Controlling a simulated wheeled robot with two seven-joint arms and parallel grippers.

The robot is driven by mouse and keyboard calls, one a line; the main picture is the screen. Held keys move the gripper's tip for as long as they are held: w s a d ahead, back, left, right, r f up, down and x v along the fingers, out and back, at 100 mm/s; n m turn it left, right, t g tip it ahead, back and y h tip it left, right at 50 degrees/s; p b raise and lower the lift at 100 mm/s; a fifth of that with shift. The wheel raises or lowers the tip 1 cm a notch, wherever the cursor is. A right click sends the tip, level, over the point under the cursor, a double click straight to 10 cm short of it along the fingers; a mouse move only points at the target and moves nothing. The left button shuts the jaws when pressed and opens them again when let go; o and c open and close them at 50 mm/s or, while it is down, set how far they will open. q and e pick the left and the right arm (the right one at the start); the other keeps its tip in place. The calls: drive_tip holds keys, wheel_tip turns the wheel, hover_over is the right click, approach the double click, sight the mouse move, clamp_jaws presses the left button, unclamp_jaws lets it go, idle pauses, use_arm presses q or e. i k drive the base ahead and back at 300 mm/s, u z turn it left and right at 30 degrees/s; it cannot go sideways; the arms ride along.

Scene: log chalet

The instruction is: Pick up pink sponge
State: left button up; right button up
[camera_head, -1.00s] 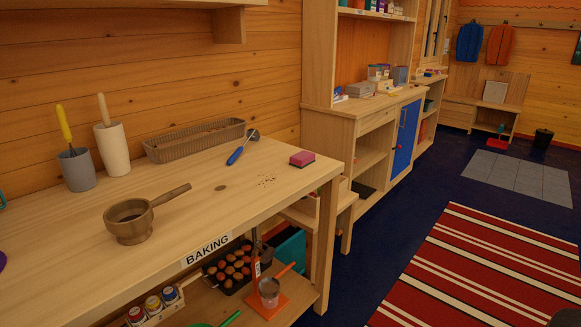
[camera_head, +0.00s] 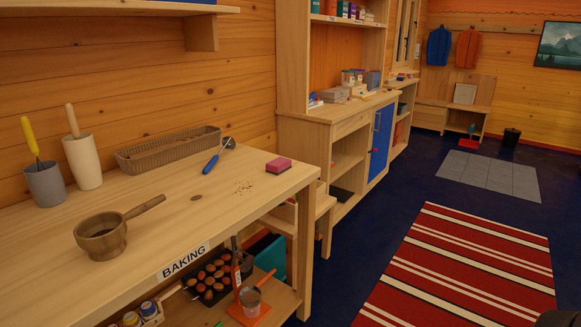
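The pink sponge (camera_head: 279,165), with a dark underside, lies on the wooden baking table (camera_head: 160,192) near its far right corner. Dark crumbs (camera_head: 243,187) are on the tabletop just to the left of and in front of it. Nothing touches or covers the sponge. Neither of my grippers can be made out; only a dark, unclear shape shows at the bottom right edge of the view.
On the table are a wooden pot (camera_head: 101,236), a blue-handled tool (camera_head: 218,158), a wicker basket (camera_head: 167,149), a grey cup (camera_head: 45,184) and a white holder (camera_head: 82,161). A lower shelf holds an egg tray (camera_head: 212,277). Open floor and a striped rug (camera_head: 462,270) lie to the right.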

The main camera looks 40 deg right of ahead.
sight(281, 165)
drive_tip(key=z, duration=2.1)
drive_tip(key=i, duration=3.75)
drive_tip(key=u, duration=4.25)
